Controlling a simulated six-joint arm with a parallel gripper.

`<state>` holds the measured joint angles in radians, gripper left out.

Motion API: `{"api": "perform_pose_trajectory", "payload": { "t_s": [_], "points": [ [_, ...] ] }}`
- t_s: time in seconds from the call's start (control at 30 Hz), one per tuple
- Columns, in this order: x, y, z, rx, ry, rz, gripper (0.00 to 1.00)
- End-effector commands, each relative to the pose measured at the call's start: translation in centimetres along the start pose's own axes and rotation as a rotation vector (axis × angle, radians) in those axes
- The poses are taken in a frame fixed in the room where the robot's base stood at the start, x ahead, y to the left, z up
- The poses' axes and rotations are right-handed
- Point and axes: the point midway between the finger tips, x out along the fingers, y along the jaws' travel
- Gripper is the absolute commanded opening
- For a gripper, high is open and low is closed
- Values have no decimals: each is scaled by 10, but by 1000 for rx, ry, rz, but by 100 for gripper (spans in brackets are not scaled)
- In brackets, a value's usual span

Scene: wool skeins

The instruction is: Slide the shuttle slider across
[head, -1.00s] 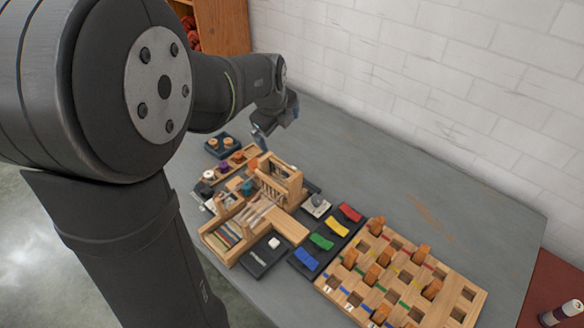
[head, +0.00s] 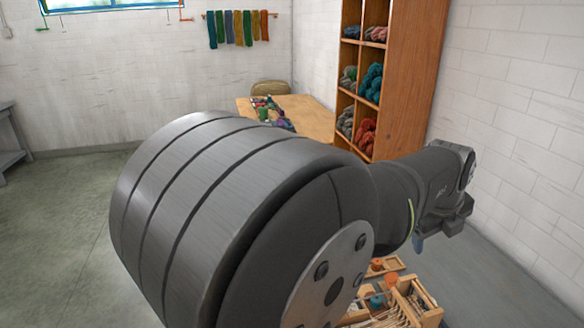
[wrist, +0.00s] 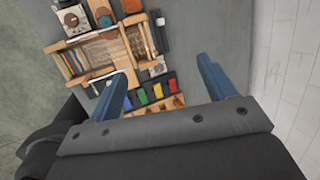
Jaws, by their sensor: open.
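The wooden loom-like device (wrist: 92,58) lies below my gripper in the wrist view, left of the fingers. Only its upper part, a wooden frame (head: 408,312), shows at the bottom of the head view, cut by the edge and partly behind my arm. I cannot tell which part is the shuttle slider. My gripper (wrist: 160,68) has its two blue fingers wide apart with nothing between them. The fingers look well above the table and touch nothing. In the head view only a blue fingertip (head: 419,243) shows under the wrist.
Blue, green (wrist: 142,97), yellow and red (wrist: 170,86) pieces lie near the device. A wooden tray (head: 397,262) with spools is beside it. Bare grey table (wrist: 180,40) lies right of it, then a white brick wall (wrist: 288,60). A wool shelf (head: 405,80) stands behind.

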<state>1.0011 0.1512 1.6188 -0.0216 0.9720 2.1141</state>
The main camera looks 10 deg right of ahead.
Motion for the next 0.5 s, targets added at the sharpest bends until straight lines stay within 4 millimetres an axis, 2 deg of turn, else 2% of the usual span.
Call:
{"api": "perform_pose_trajectory", "payload": {
  "t_s": [0.03,0.17,0.27,0.37,0.5],
  "points": [
    [0,0,0,0,0,0,67],
    [1,0,0,0,1,1,42],
    [6,-4,1,2,8,13,42],
    [20,-13,5,5,28,46,42],
    [55,-31,11,13,71,122,42]
  ]
}}
